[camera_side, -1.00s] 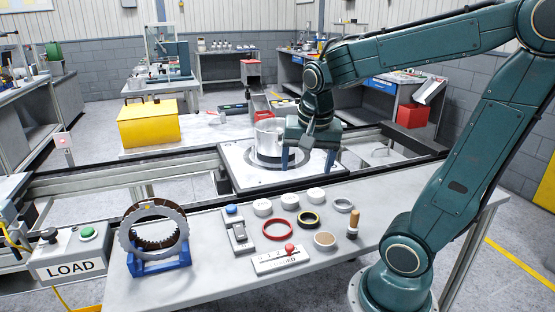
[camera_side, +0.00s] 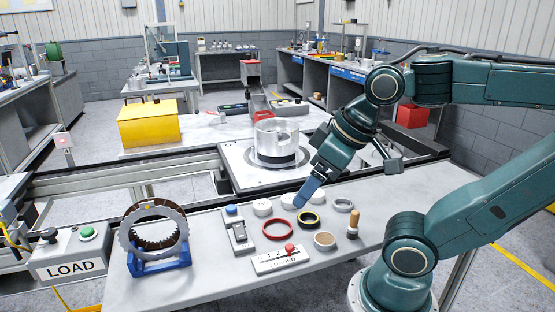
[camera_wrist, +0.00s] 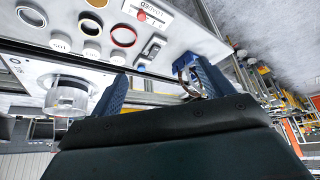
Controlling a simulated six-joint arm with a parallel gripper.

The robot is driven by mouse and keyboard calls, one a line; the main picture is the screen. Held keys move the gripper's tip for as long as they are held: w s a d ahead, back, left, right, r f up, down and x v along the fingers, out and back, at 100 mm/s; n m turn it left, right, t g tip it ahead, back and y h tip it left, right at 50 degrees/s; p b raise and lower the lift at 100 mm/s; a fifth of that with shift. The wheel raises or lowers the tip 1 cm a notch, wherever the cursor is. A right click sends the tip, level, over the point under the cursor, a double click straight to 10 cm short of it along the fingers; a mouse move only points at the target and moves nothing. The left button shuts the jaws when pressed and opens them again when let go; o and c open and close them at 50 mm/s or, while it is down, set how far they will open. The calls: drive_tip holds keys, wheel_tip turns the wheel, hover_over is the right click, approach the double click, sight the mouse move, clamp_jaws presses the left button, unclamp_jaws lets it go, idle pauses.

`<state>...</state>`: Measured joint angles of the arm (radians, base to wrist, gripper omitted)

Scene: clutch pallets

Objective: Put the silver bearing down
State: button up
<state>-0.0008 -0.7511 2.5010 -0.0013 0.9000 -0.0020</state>
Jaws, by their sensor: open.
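The silver bearing (camera_side: 343,205) is a grey metal ring lying flat on the bench, at the right end of a row of white pieces. It also shows at the upper left of the wrist view (camera_wrist: 31,15). My gripper (camera_side: 308,192) is open and empty, tilted down over the bench to the left of the bearing and apart from it. Its two blue fingers stand wide apart in the wrist view (camera_wrist: 160,85), with no part held between them. The silver housing (camera_side: 277,140) stands upright on the square pallet (camera_side: 236,165) behind the bench.
A red ring (camera_side: 278,229), a black-and-yellow ring (camera_side: 309,219), a tan disc (camera_side: 325,240) and a wooden-handled tool (camera_side: 353,224) lie near my gripper. A toothed ring (camera_side: 128,238) stands in a blue cradle at the left. The bench front between the cradle and switch box is clear.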

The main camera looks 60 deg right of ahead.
drive_tip(key=shift+d, duration=0.1)
drive_tip(key=w+d+f+m+g+h, duration=0.15)
drive_tip(key=w+d+m+g, duration=0.25)
drive_tip(key=d+m, duration=0.85)
drive_tip(key=s+d+f+m, duration=0.2)
drive_tip(key=d+f+m, duration=0.1)
drive_tip(key=d, duration=0.4)
drive_tip(key=s+d+f+m+g+y, duration=0.1)
drive_tip(key=s+d+f+m, duration=0.1)
drive_tip(key=d, duration=0.6)
drive_tip(key=shift+s+d+f+m+g, duration=0.25)
drive_tip(key=shift+s+f+m, duration=0.2)
drive_tip(key=shift+m, duration=0.4)
drive_tip(key=shift+a+y, duration=0.1)
drive_tip(key=shift+y, duration=0.15)
wheel_tip(320, 180, down, 7)
drive_tip(key=shift+f, duration=0.8)
drive_tip(key=shift+f, duration=0.1)
